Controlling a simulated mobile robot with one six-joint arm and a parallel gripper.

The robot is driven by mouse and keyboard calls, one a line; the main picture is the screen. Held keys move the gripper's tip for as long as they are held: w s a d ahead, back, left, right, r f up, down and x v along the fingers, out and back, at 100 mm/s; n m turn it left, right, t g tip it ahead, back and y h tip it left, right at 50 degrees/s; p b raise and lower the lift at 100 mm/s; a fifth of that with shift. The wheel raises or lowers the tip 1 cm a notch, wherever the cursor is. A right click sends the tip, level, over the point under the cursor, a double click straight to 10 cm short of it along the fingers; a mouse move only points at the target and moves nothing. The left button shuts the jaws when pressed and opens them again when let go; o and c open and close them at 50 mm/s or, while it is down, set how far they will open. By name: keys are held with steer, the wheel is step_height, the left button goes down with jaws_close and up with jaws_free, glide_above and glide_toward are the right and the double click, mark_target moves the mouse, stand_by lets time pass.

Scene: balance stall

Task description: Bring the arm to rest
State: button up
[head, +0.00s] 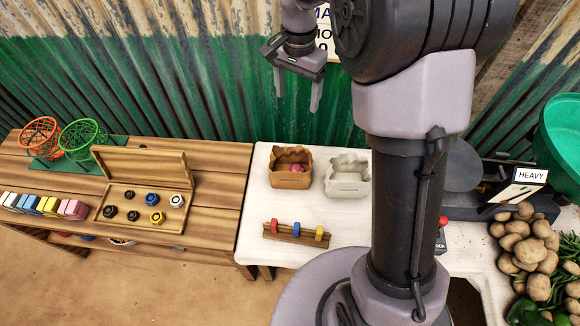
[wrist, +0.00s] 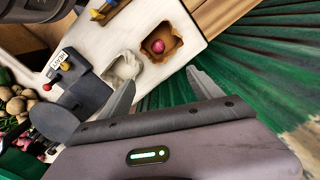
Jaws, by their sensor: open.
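My gripper (head: 297,98) is raised high in front of the green corrugated wall, above and behind the white table (head: 262,220). Its two fingers are apart with nothing between them. In the wrist view my gripper (wrist: 163,95) also shows open and empty, with the table well below. My arm rises at the right of centre in the head view and hides part of the table behind it.
On the white table stand a brown bag (head: 290,178) with a pink round thing inside, a pale bag (head: 347,185) and a wooden rack (head: 296,235). A wooden box (head: 140,205), coloured blocks (head: 45,206) and wire baskets (head: 80,135) are left. Potatoes (head: 528,250) lie right.

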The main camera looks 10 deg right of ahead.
steer(key=s+a+r+n+t+b, duration=0.1)
steer(key=s+r+n+t+b, duration=0.1)
steer(key=s+r, duration=0.55)
steer(key=s+a+f+n+t+y+b, duration=0.1)
steer(key=s+a+n+t+y, duration=0.1)
steer(key=s, duration=1.5)
steer(key=shift+s+a+f+n+t, duration=0.2)
steer(key=shift+s+a+n+t, duration=0.2)
steer(key=shift+t, duration=0.5)
steer(key=shift+w, duration=0.15)
